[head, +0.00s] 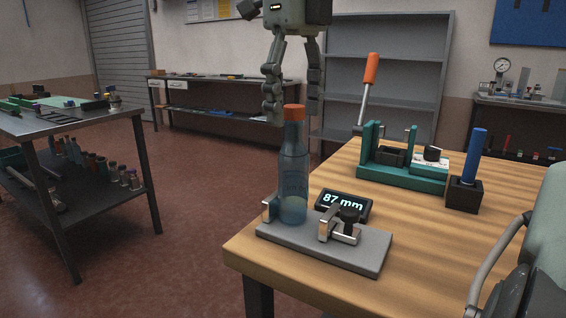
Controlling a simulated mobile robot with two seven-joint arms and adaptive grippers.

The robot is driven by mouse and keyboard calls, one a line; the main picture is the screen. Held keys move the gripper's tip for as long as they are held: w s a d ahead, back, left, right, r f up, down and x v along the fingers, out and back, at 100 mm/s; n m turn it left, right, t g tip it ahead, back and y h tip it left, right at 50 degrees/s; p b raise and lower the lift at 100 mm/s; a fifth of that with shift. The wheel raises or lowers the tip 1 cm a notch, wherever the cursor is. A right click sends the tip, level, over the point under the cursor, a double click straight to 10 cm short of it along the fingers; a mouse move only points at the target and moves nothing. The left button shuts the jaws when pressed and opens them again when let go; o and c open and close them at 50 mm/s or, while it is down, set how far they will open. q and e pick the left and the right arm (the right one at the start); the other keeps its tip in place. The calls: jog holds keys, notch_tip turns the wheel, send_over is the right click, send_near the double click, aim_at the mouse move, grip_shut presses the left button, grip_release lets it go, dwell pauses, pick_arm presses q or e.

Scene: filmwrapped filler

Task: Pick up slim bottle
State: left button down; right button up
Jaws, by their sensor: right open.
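The slim bottle (293,170) is see-through blue with an orange cap. It stands upright on a grey fixture plate (365,258) near the table's left edge, between a small metal block on its left and a clamp (340,228) on its right. My right gripper (295,112) hangs from the top of the head view, fingers pointing down and spread apart. It is open and empty. The bottle's cap shows between the two fingertips in the picture; the depth between them is hard to tell, and no contact is visible. My left gripper is not in view.
A display (343,204) reading "87 mm" stands behind the clamp. A green fixture (402,178) with an orange-handled lever and a black block (465,195) holding a blue rod are farther back on the wooden table (440,262).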

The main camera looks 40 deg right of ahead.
aim_at(293, 142)
jog(key=shift+w+d, duration=0.15)
jog(key=shift+w, duration=0.15)
jog(key=shift+w+f, duration=0.1)
jog(key=shift+f, duration=0.15)
jog(key=f, duration=0.4)
jog(key=s+f, duration=0.1)
jog(key=f, duration=0.1)
jog(key=shift+a+f, duration=0.1)
jog(key=shift+a, duration=0.3)
jog(key=shift+f, duration=0.5)
jog(key=c, duration=1.2)
jog(key=shift+c, duration=0.2)
